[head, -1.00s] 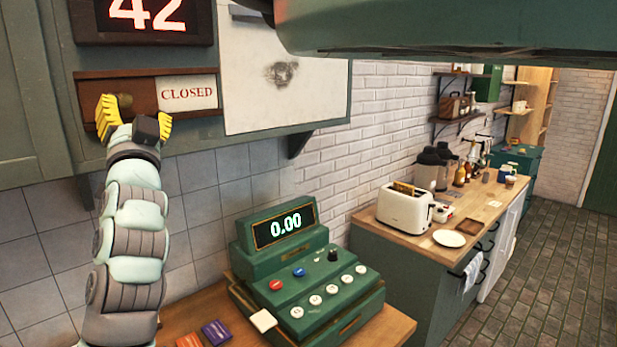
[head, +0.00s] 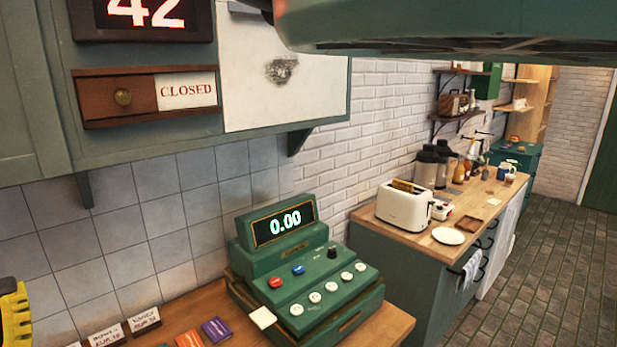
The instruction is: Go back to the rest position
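My gripper (head: 15,315) shows only as a yellow finger part at the lower left edge of the head view. The rest of it is out of the picture, so its opening is hidden. It is low, left of the counter cards and well below the sign. The wooden sliding sign (head: 122,97) on the wall cabinet shows the word CLOSED at its right and a round brass knob at its left. Nothing touches the sign.
A green cash register (head: 305,285) reading 0.00 stands on the wooden counter (head: 385,330). A toaster (head: 404,205) stands on the counter behind. The dark brick floor (head: 540,270) at right is clear.

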